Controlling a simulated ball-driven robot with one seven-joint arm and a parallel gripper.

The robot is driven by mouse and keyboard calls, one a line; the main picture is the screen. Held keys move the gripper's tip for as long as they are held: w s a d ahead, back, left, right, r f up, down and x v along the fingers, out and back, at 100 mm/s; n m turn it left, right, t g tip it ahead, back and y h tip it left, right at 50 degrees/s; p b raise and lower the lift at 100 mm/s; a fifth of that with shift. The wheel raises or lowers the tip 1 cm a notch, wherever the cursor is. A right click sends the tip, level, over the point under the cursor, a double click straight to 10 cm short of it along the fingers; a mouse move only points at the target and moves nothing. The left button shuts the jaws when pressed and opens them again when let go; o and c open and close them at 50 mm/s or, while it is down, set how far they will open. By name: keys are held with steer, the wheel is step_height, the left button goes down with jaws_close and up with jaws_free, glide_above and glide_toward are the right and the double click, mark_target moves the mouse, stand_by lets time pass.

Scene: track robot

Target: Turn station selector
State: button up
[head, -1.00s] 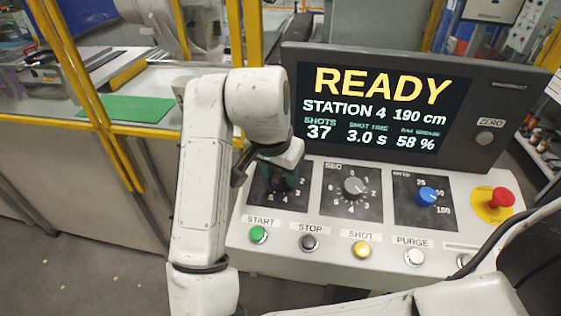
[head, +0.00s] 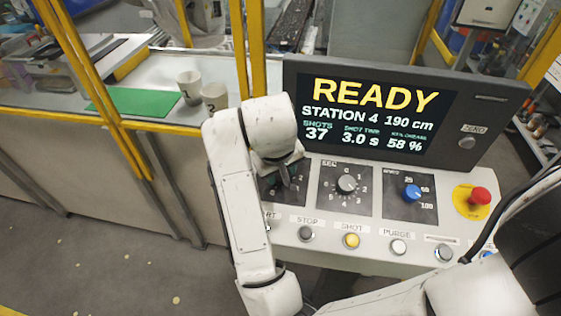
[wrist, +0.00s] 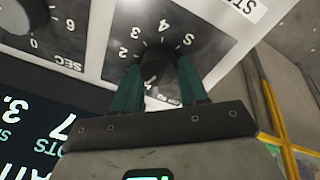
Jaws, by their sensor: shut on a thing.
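The station selector is the leftmost dark dial plate (head: 293,195) on the white sloped console, partly hidden by my arm in the head view. In the wrist view, its dark round knob (wrist: 180,72) sits amid white numbers 2 to 5, seen upside down. My gripper (head: 283,172) is at this dial. Its two teal fingers (wrist: 157,80) are on either side of the knob, shut on it. I cannot tell where the knob's pointer stands. The screen (head: 375,115) reads READY and STATION 4, 190 cm.
Right of the selector are the SEC dial (head: 346,183), a blue knob (head: 411,193) and a red mushroom button (head: 480,197). Below are the yellow SHOT button (head: 351,241) and other buttons. Yellow posts and two numbered cups (head: 214,97) are behind, left.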

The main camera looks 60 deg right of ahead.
steer(key=n+p, duration=0.2)
steer(key=n, duration=0.1)
steer(key=shift+n, duration=0.6)
steer(key=o, duration=1.1)
steer(key=shift+a, duration=0.1)
steer(key=shift+c, duration=0.2)
steer(key=shift+p+v, duration=0.35)
steer(key=shift+v, duration=0.5)
steer(key=v, duration=0.9)
steer(key=shift+s, duration=0.1)
